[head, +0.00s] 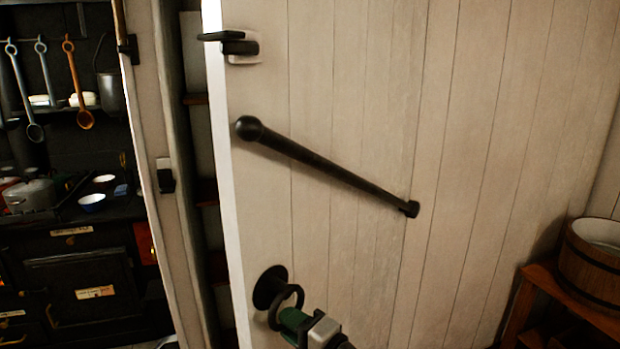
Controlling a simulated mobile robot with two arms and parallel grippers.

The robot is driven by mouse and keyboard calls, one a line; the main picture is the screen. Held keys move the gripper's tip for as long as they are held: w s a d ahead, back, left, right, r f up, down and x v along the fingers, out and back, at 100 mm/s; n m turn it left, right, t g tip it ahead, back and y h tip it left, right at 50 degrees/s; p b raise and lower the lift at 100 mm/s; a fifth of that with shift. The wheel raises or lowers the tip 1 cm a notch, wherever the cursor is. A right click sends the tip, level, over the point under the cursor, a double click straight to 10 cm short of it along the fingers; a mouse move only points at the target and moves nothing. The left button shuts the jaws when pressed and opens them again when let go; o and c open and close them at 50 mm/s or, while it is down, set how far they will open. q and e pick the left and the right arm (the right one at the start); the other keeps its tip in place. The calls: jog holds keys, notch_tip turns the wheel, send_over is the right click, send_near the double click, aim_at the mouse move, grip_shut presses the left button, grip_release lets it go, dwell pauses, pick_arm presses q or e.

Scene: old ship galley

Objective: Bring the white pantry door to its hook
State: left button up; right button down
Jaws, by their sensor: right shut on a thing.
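The white pantry door (340,80) is made of upright planks and fills the middle and right of the view. It stands open, with a gap between its left edge and the frame. A black ring handle (293,295) hangs from a round black plate (268,287) low on the door. My right gripper (293,318), green and grey, is shut on the ring at the bottom of the view. A black bar (325,168) with a ball end slants across the door. I cannot make out the hook. My left gripper is not in view.
A black latch (238,45) juts from the door's upper left edge. The door frame (150,110) stands left of the gap, where dark shelves show. A stove (85,285) with pots is further left. A wooden tub (595,265) sits on a wooden bench (560,300) at right.

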jog(key=shift+f, duration=0.4)
